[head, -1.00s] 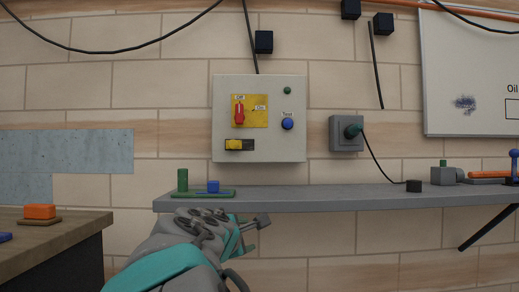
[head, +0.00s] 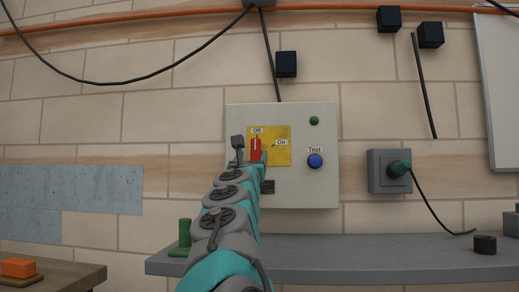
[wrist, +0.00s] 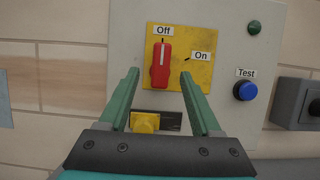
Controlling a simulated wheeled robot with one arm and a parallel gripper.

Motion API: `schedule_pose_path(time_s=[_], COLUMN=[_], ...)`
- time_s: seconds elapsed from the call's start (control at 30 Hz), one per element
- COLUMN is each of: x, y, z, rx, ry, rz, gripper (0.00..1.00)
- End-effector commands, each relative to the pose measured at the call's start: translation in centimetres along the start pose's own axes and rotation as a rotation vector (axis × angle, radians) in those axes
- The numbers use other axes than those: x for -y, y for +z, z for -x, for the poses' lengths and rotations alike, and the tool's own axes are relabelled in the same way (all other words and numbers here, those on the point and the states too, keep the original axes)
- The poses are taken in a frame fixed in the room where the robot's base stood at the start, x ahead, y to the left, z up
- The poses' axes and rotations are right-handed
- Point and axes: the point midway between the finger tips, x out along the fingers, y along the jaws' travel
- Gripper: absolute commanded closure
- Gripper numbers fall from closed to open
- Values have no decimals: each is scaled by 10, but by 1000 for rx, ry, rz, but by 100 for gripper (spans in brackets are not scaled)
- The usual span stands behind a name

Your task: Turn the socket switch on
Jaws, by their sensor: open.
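The red switch handle (head: 256,149) stands upright on a yellow plate (head: 281,145) on the light grey wall panel (head: 325,185). In the wrist view, the red handle (wrist: 160,68) points up at the "Off" label, with "On" to its right. My gripper (wrist: 160,74) is open, with one green finger on each side of the handle as seen from the wrist. I cannot tell whether they touch it. In the head view, my gripper (head: 250,160) is in front of the panel's left part, and my arm hides the panel's lower left.
A grey shelf (head: 370,250) runs below.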

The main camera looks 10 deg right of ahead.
Motion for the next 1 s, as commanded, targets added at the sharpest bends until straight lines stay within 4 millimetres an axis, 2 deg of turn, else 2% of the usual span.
schedule_pose_path(time_s=[0.2, 0.5, 0.7, 1.0], x=[2, 1, 2, 2], y=[-1, 0, 0, 0], z=[-25, -50, -58, -59], rx=[-4, -2, -1, -1], ry=[-3, -1, -4, -4], rz=[-5, -5, -3, -2], gripper=[35, 35, 35, 35])
